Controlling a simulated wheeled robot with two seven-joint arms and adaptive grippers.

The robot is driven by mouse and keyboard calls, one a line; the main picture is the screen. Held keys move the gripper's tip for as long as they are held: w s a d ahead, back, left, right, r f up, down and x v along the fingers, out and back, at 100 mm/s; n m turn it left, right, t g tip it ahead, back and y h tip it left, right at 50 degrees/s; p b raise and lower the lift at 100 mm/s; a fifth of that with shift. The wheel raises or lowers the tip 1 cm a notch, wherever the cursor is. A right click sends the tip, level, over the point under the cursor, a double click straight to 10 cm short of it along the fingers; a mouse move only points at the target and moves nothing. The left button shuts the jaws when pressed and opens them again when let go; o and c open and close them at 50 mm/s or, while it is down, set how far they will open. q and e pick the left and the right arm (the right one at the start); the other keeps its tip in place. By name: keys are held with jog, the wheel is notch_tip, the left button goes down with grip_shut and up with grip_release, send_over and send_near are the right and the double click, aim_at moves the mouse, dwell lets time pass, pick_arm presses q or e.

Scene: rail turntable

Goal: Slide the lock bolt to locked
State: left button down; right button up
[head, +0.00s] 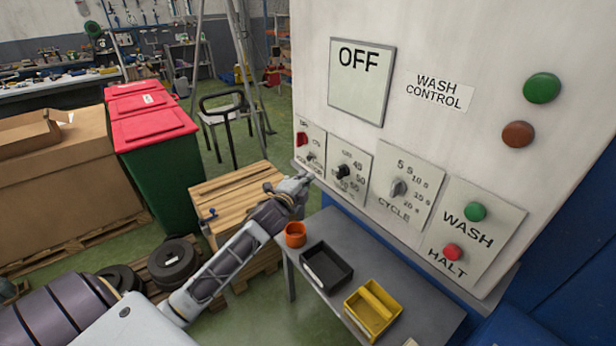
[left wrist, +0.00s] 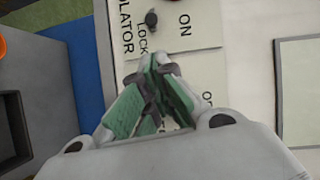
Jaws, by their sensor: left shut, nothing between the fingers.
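The isolator plate (head: 318,148) is the leftmost plate on the white wash control panel. It carries a red handle (head: 302,139). A small dark grey knob, which looks like the lock bolt (left wrist: 151,18), sits beside the word LOCK at the top of the left wrist view. It is tiny in the head view. My left gripper (head: 307,178) is shut and empty, just below the isolator plate. In the left wrist view its green-padded fingertips (left wrist: 154,66) lie below the knob, apart from it in the picture. My right gripper is not in view.
Two plates with dials (head: 347,170) and the wash and halt buttons (head: 475,212) stand to the right. Below is a grey table (head: 322,225) with an orange cup (head: 294,234), a black tray (head: 341,280) and a yellow caddy (head: 390,298). A wooden crate (head: 235,184) stands left of the table.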

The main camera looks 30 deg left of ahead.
pick_arm(q)
jog(key=shift+s+r, duration=0.1)
jog(key=shift+s, duration=0.7)
